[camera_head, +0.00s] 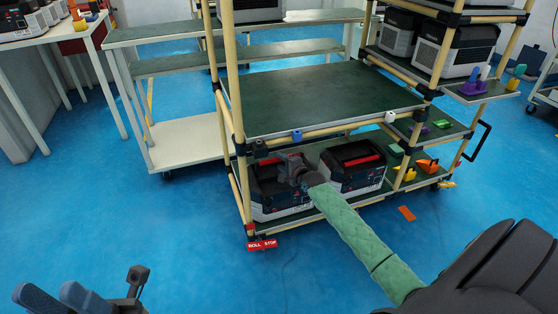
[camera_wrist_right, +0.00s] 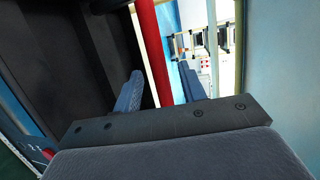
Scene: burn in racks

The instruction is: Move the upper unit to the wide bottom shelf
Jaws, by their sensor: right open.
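Two dark units with grey-white lower parts stand side by side on the wide bottom shelf (camera_head: 318,211) of the rack: a left unit (camera_head: 283,208) and a right unit (camera_head: 352,172) with a red handle bar. My right arm reaches in from the lower right. My right gripper (camera_head: 293,166) is at the top of the left unit and hides part of it. In the right wrist view its two blue fingers (camera_wrist_right: 163,90) are apart, with a red handle bar (camera_wrist_right: 153,55) running between them. My left gripper (camera_head: 52,292) is low at the left, empty, its fingers apart.
The rack's green middle shelf (camera_head: 320,95) is bare. More units (camera_head: 455,48) stand on the right-hand shelves, above small coloured parts (camera_head: 427,166). A red stop tag (camera_head: 262,245) is at the rack's front left foot. An orange piece (camera_head: 407,213) lies on the open blue floor.

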